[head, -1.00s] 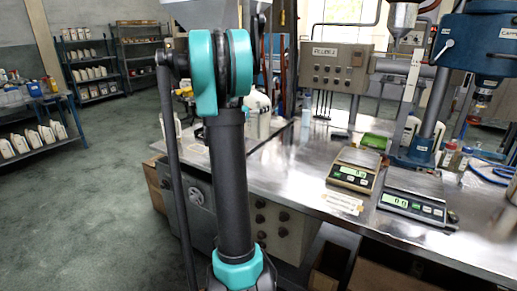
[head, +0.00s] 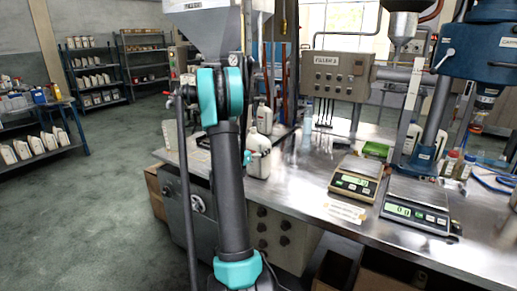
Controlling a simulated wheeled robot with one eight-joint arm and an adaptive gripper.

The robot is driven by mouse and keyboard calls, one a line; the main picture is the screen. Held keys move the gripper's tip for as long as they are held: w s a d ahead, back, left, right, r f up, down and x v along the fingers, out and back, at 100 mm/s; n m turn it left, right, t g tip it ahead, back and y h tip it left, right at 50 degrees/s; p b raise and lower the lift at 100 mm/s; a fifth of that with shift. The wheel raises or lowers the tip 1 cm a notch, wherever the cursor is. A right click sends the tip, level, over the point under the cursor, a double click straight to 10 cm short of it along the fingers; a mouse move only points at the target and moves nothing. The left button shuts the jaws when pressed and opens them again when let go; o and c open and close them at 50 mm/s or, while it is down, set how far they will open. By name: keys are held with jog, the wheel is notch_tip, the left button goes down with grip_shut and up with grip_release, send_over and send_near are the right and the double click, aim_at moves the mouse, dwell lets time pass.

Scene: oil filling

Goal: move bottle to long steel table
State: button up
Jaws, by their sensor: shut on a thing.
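The bottle looks upright. I cannot tell whether its base touches the table. A second white bottle (head: 264,118) stands behind it.
Two digital scales (head: 355,178) (head: 417,205) stand on the table to the right, with a label card before them. A grey filler control box (head: 337,76) and a blue press (head: 480,45) are behind. Shelves of bottles (head: 92,70) stand at far left. Table surface between bottle and scales is clear.

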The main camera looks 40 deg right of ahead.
jog(key=shift+f, duration=0.2)
jog(key=o, duration=1)
jog(key=shift+f, duration=0.1)
jog(key=shift+c, duration=0.2)
jog(key=shift+a, duration=0.3)
jog(key=s+a+f+n+y, duration=0.4)
jog(key=s+a, duration=0.5)
jog(key=a, duration=0.5)
jog(key=s+a+f+n+g+y, duration=0.1)
jog(key=s+a+f+n+y, duration=0.3)
jog(key=s+a+y, duration=0.3)
jog(key=s+a+f+n+y, duration=0.4)
jog(key=s+a, duration=0.8)
jog(key=a, duration=1)
jog(key=n+y, duration=0.2)
jog(key=shift+s+f+n, duration=0.2)
jog(key=shift+n, duration=0.1)
